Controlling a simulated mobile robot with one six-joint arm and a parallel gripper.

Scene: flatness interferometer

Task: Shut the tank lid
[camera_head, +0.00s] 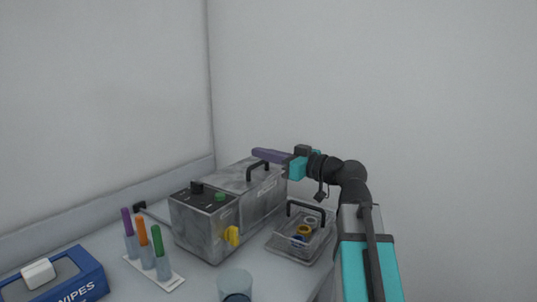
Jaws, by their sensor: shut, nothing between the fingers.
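The tank (205,228) is a grey metal box on the bench, with a control panel on its near top. My gripper (254,152) has purple fingers that are shut and empty. They point left, just behind and above the lid handle. I cannot tell whether they touch the lid.
A clear basket (287,251) with a dark handle and coloured rings stands right of the tank. A rack of coloured-capped tubes (170,282), a blue wipes box (85,269) and a glass beaker (234,280) stand in front. A yellow tap (232,237) projects from the tank. Walls close the back.

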